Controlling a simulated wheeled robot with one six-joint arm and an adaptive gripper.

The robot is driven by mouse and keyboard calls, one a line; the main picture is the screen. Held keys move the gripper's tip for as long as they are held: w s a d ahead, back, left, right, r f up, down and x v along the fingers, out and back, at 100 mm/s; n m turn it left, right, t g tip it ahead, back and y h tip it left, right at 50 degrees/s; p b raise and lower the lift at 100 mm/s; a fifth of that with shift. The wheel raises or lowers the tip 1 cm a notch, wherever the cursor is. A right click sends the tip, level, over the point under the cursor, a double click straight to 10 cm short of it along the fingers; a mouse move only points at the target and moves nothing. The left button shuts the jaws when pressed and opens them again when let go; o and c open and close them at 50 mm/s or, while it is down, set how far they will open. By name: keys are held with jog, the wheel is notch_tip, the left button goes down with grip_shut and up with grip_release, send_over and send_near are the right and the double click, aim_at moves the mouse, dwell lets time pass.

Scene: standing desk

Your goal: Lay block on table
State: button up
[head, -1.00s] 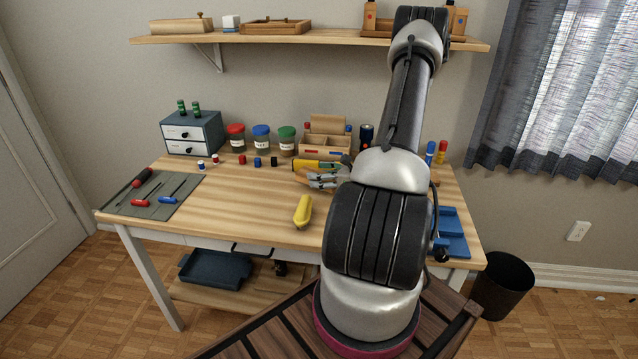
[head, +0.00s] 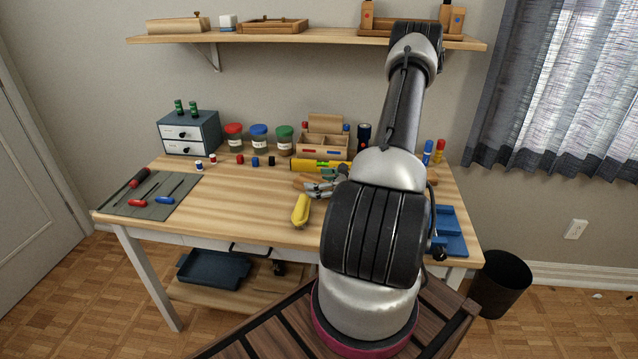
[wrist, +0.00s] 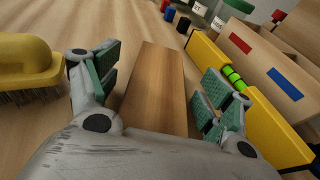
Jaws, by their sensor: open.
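A brown wooden block (wrist: 150,88) lies between the two fingers of my gripper (wrist: 150,95) in the wrist view, its long face running away from the camera. The fingers with green pads are spread on either side of it, with gaps visible. In the head view my gripper (head: 326,183) is low over the middle of the table (head: 240,205), behind the yellow brush. Only a small brown part of the block (head: 299,182) shows there beside the fingers. The near end of the block is hidden by my gripper.
A yellow brush (wrist: 28,62) is close on the left of my gripper, and a yellow level (wrist: 222,75) is close on the right. A wooden organizer (head: 323,145) and lidded jars (head: 259,138) stand behind.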

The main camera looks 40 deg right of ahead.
jog(key=shift+r, duration=0.15)
jog(key=v, duration=1.1)
jog(key=shift+s+d, duration=0.15)
jog(key=shift+s, duration=0.05)
jog(key=s+a+r+n+g+y, duration=0.35)
jog(key=a+r+n+g, duration=0.75)
jog(key=a+r+n, duration=0.8)
jog(key=s+a+r+n+t+h, duration=0.1)
jog(key=s+a+r+n+h, duration=0.2)
jog(key=s+r+n+h, duration=0.5)
notch_tip(320, 180, up, 3)
jog(key=s+n, duration=0.1)
jog(key=n, duration=0.4)
jog(key=shift+s+a+r, duration=0.2)
jog(key=shift+s+a, duration=0.15)
jog(key=shift+a, duration=0.05)
